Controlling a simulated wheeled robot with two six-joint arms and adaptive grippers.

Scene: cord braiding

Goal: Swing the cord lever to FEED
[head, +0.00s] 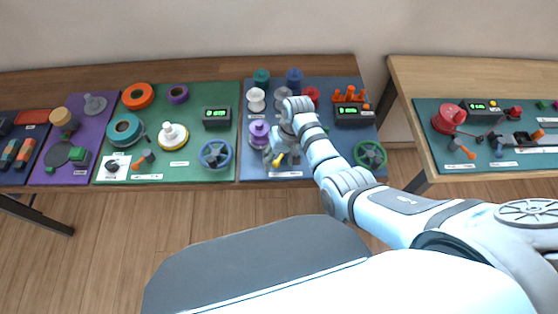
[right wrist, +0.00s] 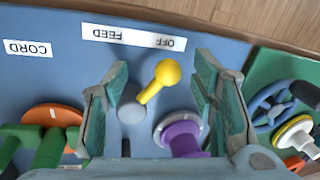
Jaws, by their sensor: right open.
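The cord lever (right wrist: 150,90) has a yellow ball knob and a round grey base. In the right wrist view its knob leans up and right, toward the OFF end of the white FEED/OFF label (right wrist: 133,38). In the head view the yellow knob (head: 277,161) shows near the front edge of the blue panel, with my arm hiding part of the lever. My right gripper (right wrist: 160,90) is open, with one finger on each side of the lever and visible gaps to the knob. My left gripper is not in view.
A purple spool (right wrist: 183,138) stands close to the right finger. An orange disc (right wrist: 52,117) and green parts lie left. A green handwheel (head: 370,155) is at the panel's right, and a blue wheel (head: 215,155) is on the green panel. A CORD label (right wrist: 28,48) lies left of FEED.

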